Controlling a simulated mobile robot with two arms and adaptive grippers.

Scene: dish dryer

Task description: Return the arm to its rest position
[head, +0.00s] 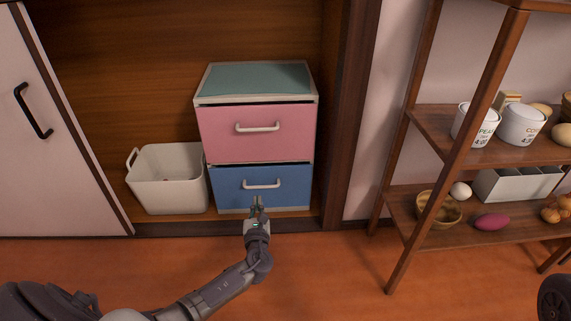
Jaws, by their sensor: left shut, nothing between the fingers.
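My left gripper (257,204) is shut and empty. In the head view it shows in front of the lower part of the blue drawer (232,187), just below that drawer's white handle (262,185). Whether it touches the drawer front I cannot tell. My left arm reaches in from the bottom left, low over the floor, and is bent at the wrist. The pink drawer (222,135) above has a white handle and looks shut. The blue drawer also looks shut or nearly so. My right gripper is not in view.
A white bin (168,180) stands left of the drawer unit, inside the wooden closet. A white sliding door (60,150) is at the left. A wooden shelf (420,120) with canisters, eggs and a basket stands at the right. Orange-brown floor (330,275) between is clear.

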